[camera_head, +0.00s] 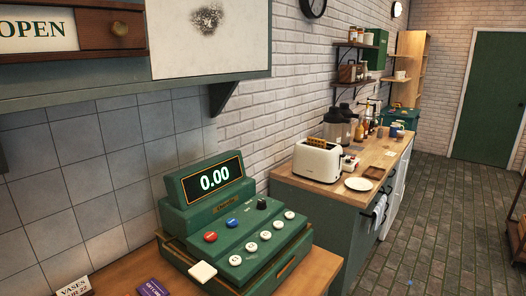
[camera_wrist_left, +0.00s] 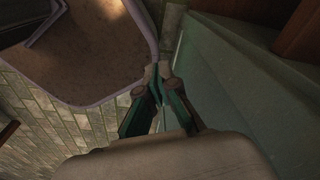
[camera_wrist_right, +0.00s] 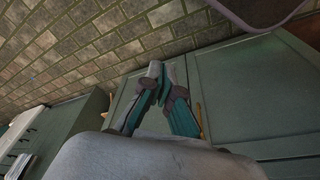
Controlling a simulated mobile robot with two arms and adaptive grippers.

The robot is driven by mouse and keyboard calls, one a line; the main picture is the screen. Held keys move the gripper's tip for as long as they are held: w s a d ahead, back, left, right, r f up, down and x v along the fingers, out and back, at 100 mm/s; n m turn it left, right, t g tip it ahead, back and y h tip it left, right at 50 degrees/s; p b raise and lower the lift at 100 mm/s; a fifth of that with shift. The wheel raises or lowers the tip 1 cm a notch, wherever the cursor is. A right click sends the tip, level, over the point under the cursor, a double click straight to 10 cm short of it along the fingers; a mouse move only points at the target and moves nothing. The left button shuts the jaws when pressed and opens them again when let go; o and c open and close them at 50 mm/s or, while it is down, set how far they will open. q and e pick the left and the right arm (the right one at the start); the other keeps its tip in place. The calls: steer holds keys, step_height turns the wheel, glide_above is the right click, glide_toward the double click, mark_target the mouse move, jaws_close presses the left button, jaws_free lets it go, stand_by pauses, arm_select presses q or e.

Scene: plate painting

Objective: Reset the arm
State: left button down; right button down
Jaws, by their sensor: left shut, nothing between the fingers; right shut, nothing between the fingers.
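My left gripper (camera_wrist_left: 158,72) shows in the left wrist view with its fingers together and nothing between them. It is beside a dark brown panel with a pale rim (camera_wrist_left: 80,60) and a green surface (camera_wrist_left: 235,90). My right gripper (camera_wrist_right: 158,70) shows in the right wrist view, also shut and empty, in front of green cabinet doors (camera_wrist_right: 255,85). Neither gripper nor arm shows in the head view.
In the head view a green cash register (camera_head: 235,235) reading 0.00 stands on a wooden counter (camera_head: 325,265). Beyond it a white toaster (camera_head: 317,161) and a white plate (camera_head: 358,184) sit on another counter. The tiled floor (camera_head: 450,220) at the right is mostly clear.

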steer(key=s+d+f+g+b, duration=0.1)
steer(key=s+d+f, duration=0.2)
steer(key=s+f, duration=1.5)
step_height(320, 180, down, 4)
steer(key=shift+r+g+b, duration=0.1)
steer(key=shift+g+b, duration=0.2)
steer(key=shift+b, duration=0.05)
steer(key=shift+d, duration=0.1)
